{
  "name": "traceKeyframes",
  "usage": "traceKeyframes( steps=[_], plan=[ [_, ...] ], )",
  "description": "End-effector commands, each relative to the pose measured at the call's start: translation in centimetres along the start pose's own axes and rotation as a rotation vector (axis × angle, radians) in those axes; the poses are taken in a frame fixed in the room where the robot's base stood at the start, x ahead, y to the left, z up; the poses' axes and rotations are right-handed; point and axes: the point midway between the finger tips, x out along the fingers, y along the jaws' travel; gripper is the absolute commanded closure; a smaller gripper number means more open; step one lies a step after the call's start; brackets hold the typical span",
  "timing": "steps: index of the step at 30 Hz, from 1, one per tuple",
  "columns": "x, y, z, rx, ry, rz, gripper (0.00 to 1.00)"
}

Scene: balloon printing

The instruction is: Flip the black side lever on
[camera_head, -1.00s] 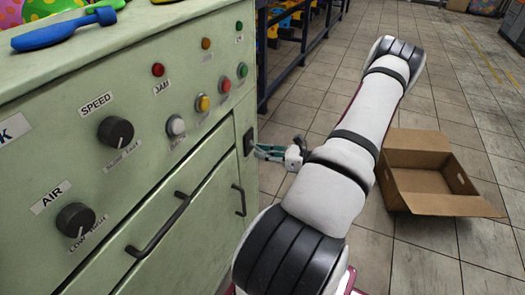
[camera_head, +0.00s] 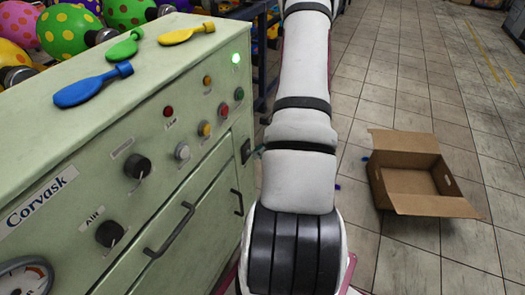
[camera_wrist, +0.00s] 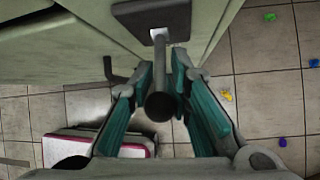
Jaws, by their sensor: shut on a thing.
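The black side lever (camera_wrist: 160,105) sticks out from a grey plate (camera_wrist: 167,38) on the side of the green machine (camera_head: 125,115). In the wrist view its round knob lies between the two teal fingers of my gripper (camera_wrist: 162,72), which is shut on it. In the head view the lever's black mount (camera_head: 246,150) shows at the machine's right edge. My arm hides most of the gripper there. A green lamp (camera_head: 236,58) on the machine's front glows brightly.
Blue (camera_head: 93,85), green (camera_head: 124,46) and yellow (camera_head: 186,34) paddle-shaped pieces lie on the machine top, with patterned balloons (camera_head: 70,30) behind. An open cardboard box (camera_head: 410,175) stands on the tiled floor at right. Small coloured bits (camera_wrist: 227,96) lie on the floor.

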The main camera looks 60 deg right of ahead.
Motion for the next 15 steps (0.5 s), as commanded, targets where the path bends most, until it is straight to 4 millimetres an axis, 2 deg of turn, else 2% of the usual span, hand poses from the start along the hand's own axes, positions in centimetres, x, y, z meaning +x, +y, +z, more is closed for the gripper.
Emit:
traceKeyframes(
  steps=[1,15],
  plan=[
    [-0.7,-0.02,0.06,0.0,0.042,-0.01,1.0],
    [-1.01,-0.02,0.69,0.028,0.231,-0.043,1.0]
  ],
)
